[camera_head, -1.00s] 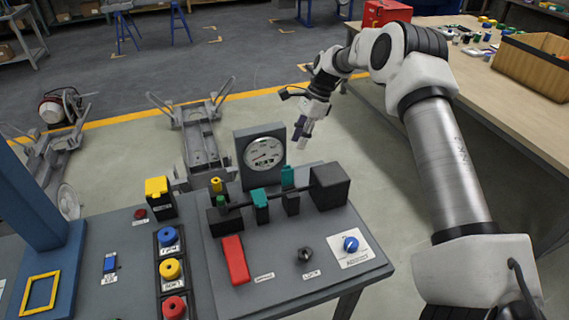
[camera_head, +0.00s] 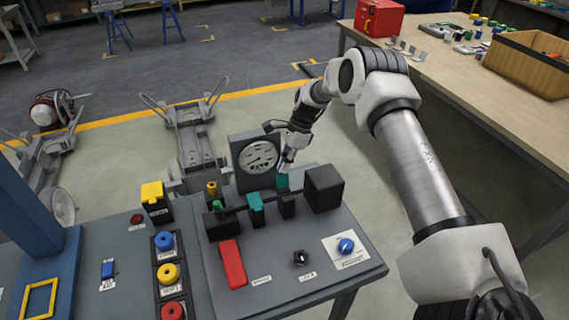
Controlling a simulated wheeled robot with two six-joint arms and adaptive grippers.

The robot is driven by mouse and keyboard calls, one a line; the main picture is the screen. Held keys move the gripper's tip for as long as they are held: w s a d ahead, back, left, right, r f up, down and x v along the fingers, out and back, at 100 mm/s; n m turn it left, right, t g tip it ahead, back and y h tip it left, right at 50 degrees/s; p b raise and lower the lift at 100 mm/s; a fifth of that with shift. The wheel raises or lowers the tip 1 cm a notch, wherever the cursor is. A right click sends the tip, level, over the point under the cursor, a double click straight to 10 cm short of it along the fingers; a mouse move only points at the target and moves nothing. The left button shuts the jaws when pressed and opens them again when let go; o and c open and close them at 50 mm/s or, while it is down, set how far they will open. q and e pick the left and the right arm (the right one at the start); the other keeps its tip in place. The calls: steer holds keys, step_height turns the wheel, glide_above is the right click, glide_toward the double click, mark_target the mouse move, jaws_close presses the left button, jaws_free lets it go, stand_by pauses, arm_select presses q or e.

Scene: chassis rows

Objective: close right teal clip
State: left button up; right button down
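The right teal clip (camera_head: 282,181) stands up on the dark bar assembly, just left of the black block. Another teal clip (camera_head: 256,206) sits further left on the bar and is folded down over it. My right gripper (camera_head: 287,165) is just above and behind the right teal clip, its fingers pointing down. It looks very near the clip, but I cannot tell whether it touches. The finger gap is too small to make out. My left gripper is not in view.
A round gauge (camera_head: 258,157) stands behind the bar, close to my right gripper. A black block (camera_head: 323,188) closes the bar's right end. A red lever (camera_head: 232,263), a black knob (camera_head: 300,258) and a blue knob (camera_head: 346,246) lie in front.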

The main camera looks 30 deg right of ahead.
stand_by(0.3)
steer(key=shift+s+t, duration=0.35)
steer(key=shift+t, duration=0.15)
steer(key=shift+s+a+f+t+b, duration=0.1)
steer(key=shift+s+a+t+b, duration=0.1)
steer(key=shift+s+t+b, duration=0.3)
steer(key=s+t+b, duration=0.1)
steer(key=b, duration=0.2)
steer(key=s+f+n+t+h+b, duration=0.1)
steer(key=t+b, duration=0.1)
steer(key=b, duration=0.2)
steer(key=s+a+f+t+b, duration=0.1)
steer(key=t+b, duration=0.1)
steer(key=b, duration=0.2)
steer(key=shift+s, duration=0.35)
steer(key=s+f+n+t+h+b, duration=0.1)
steer(key=s+f+n+t+b, duration=0.2)
steer(key=t+b, duration=0.6)
steer(key=shift+s+a+f+b, duration=0.4)
steer(key=shift+f+b, duration=0.6)
steer(key=shift+b, duration=5)
